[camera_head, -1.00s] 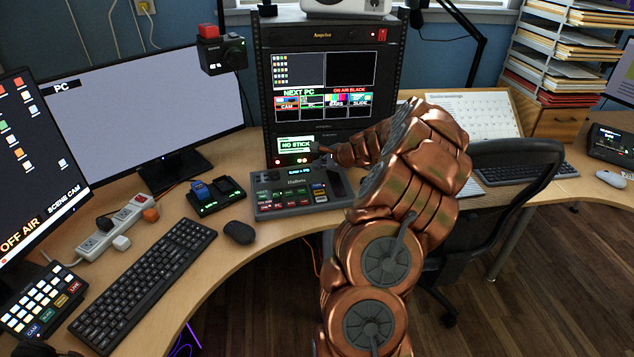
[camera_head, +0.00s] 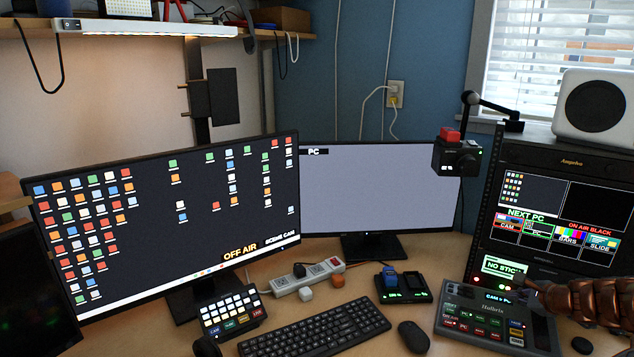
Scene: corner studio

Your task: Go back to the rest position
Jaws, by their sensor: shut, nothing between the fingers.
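My copper-coloured arm enters at the lower right edge, and my gripper (camera_head: 529,286) is at its left end. The gripper is small and dark here, with its fingers shut and empty. It is in front of the rack's lower panel, by the lit NO STICK display (camera_head: 504,267), and above the back right part of the switcher panel (camera_head: 483,322). I cannot tell whether it touches either. Most of my arm is out of the picture.
The equipment rack (camera_head: 490,235) stands close behind my gripper. A camera with a red top (camera_head: 456,158) hangs left of it. Two monitors (camera_head: 160,220), a keyboard (camera_head: 315,330), a mouse (camera_head: 413,336), a battery charger (camera_head: 402,286) and a power strip (camera_head: 306,279) crowd the desk.

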